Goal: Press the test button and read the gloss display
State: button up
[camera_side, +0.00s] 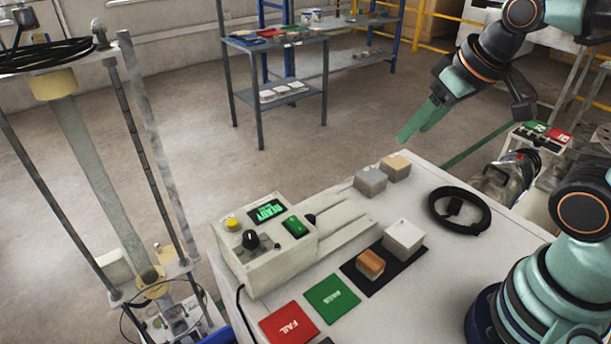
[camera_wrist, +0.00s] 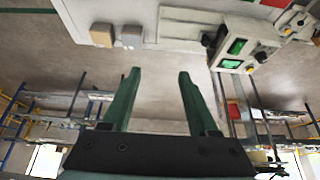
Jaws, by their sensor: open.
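The gloss tester (camera_side: 272,268) is a pale box at the left of the white table in the side view. Its lit green display (camera_side: 266,211) seems to read READY. On its top are a yellow button (camera_side: 232,223), a black knob (camera_side: 250,241) and a green lit switch or button (camera_side: 295,227). I cannot tell which one is the test button. The tester also shows inverted at the upper right of the wrist view (camera_wrist: 240,52). My gripper (camera_side: 417,132) is open and empty, above and beyond the table's far edge, well apart from the tester; its fingers show in the wrist view (camera_wrist: 160,74).
Grey (camera_side: 370,181) and tan (camera_side: 396,167) blocks stand at the back edge. White (camera_side: 404,238) and orange-brown (camera_side: 370,264) blocks sit on a black mat (camera_side: 398,277). Green (camera_side: 332,299) and red FAIL (camera_side: 290,325) cards lie in front. A black cable coil (camera_side: 484,222) lies right.

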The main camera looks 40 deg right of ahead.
grip_shut()
dwell(1.6)
